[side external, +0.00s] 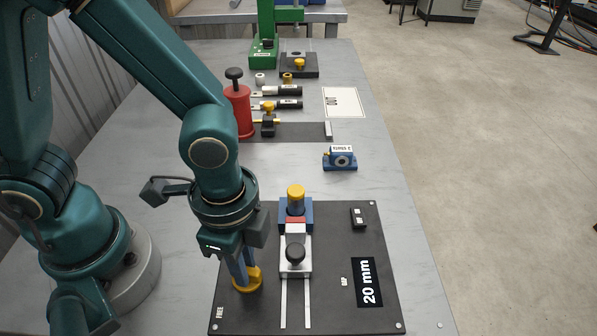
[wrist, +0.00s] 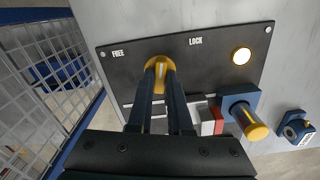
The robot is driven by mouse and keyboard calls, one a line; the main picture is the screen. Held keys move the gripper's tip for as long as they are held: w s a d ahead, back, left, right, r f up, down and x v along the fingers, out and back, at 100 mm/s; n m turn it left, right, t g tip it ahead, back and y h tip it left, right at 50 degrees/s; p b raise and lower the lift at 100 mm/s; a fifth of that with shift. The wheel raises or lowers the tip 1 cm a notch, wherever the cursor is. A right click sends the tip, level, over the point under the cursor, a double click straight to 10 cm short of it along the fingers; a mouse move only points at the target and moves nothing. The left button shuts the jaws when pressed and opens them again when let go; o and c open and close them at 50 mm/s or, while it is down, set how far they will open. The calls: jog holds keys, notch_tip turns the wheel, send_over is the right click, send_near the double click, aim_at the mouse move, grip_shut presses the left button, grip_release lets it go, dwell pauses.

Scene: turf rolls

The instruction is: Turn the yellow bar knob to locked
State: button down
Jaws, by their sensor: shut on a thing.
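The yellow bar knob (side external: 247,282) sits on the left side of the dark panel (side external: 340,235). It also shows in the wrist view (wrist: 161,68), below and between the printed words FREE (wrist: 118,53) and LOCK (wrist: 196,41). My gripper (side external: 243,272) points down onto the knob, its two fingers shut on the knob's bar. The fingers hide much of the bar, so I cannot tell its exact angle. In the side view the FREE label (side external: 220,312) shows near the panel's front left corner; I cannot make out LOCK there.
Right of my gripper, a slide with a black ball knob (side external: 295,252) runs on rails toward a blue block (side external: 283,208) with a yellow-capped post (side external: 296,196). A blue fixture (side external: 340,160) and red cylinder (side external: 238,110) stand farther back.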

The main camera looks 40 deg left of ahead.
jog(key=m, duration=0.6)
dwell(0.6)
jog(key=c, duration=0.8)
grip_release()
jog(key=shift+c, duration=0.2)
jog(key=shift+r, duration=2.6)
